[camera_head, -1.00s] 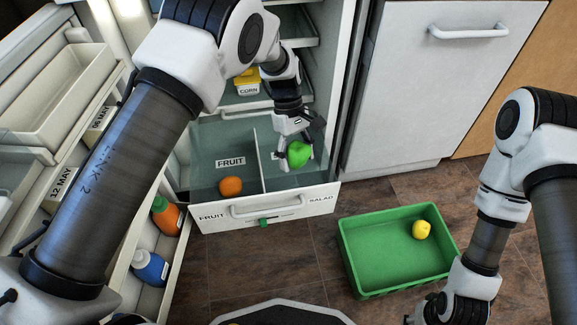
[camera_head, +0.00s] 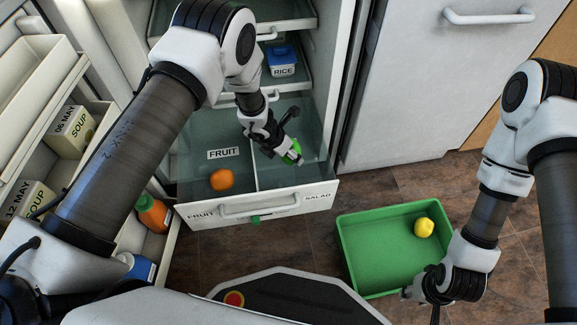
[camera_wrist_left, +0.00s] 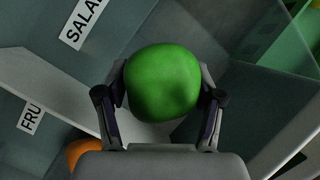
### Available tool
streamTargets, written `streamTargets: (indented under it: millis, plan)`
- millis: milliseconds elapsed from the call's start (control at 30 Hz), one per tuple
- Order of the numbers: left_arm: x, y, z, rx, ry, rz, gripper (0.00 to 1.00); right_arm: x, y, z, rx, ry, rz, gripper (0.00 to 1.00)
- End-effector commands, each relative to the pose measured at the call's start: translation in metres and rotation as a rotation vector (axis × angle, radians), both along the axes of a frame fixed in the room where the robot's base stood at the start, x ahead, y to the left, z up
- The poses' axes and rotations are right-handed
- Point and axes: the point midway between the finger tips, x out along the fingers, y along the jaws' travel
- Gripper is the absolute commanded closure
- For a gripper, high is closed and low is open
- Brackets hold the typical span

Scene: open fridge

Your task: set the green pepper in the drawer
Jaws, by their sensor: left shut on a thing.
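The green pepper (camera_head: 292,153) is held by my left gripper (camera_head: 290,149) over the right, SALAD side of the open fridge drawer (camera_head: 260,206). In the left wrist view the pepper (camera_wrist_left: 163,78) sits between the two fingers of the gripper (camera_wrist_left: 160,100), which are shut on it. In the head view the gripper hides part of the pepper. I cannot tell whether it touches the drawer floor. My right gripper (camera_head: 424,288) is beside the green crate, and its fingers are too unclear to judge.
An orange (camera_head: 222,180) lies in the drawer's FRUIT side, left of the divider (camera_head: 256,167). The green crate (camera_head: 352,258) on the floor holds a lemon (camera_head: 424,227). A RICE box (camera_head: 283,60) stands on a shelf above. Soup cartons (camera_head: 70,131) and bottles fill the door racks.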

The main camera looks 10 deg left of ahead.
Motion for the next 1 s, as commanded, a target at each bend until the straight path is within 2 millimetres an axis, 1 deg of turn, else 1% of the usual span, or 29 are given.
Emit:
streamTargets:
  millis: [33,100,267,400,467,500,667,800,833,867,900,1000]
  plan:
    - [-0.001,0.000,-0.019,-0.001,0.002,0.000,0.72,0.000,0.000,-0.013,0.000,0.000,0.000,0.60]
    - [0.000,0.000,-0.033,-0.001,0.001,0.001,0.72,0.000,0.000,-0.021,0.000,0.001,0.000,0.60]
    - [0.000,0.000,-0.057,-0.001,0.000,0.000,0.72,0.000,0.000,-0.034,0.000,0.000,-0.001,0.60]
    - [0.000,0.000,-0.086,-0.002,0.000,-0.001,0.72,0.001,0.000,-0.050,-0.001,-0.002,-0.004,0.60]
    - [0.001,0.000,-0.089,-0.002,-0.002,-0.001,0.72,0.001,0.000,-0.051,-0.001,-0.003,-0.005,0.60]
    - [0.001,0.000,-0.088,-0.002,-0.002,-0.001,0.78,0.001,0.000,-0.049,-0.001,-0.003,-0.005,0.60]
    - [0.001,-0.001,-0.086,-0.002,-0.002,-0.001,0.79,0.001,-0.001,-0.047,-0.001,-0.004,-0.005,0.60]
    - [0.000,-0.001,-0.091,-0.002,-0.001,-0.001,0.79,0.001,-0.001,-0.051,-0.001,-0.003,-0.005,0.60]
    - [0.000,-0.001,-0.090,-0.002,0.000,-0.002,0.22,0.001,-0.001,-0.049,-0.001,-0.003,-0.005,0.60]
    - [0.000,-0.001,-0.089,-0.002,0.000,-0.002,0.11,0.001,-0.001,-0.049,-0.001,-0.003,-0.005,0.60]
    - [0.000,-0.001,-0.089,-0.002,0.000,-0.002,0.08,0.001,-0.001,-0.049,-0.001,-0.003,-0.005,0.60]
    - [0.000,-0.001,-0.089,-0.002,0.000,-0.002,0.08,0.001,-0.001,-0.049,-0.001,-0.003,-0.005,0.60]
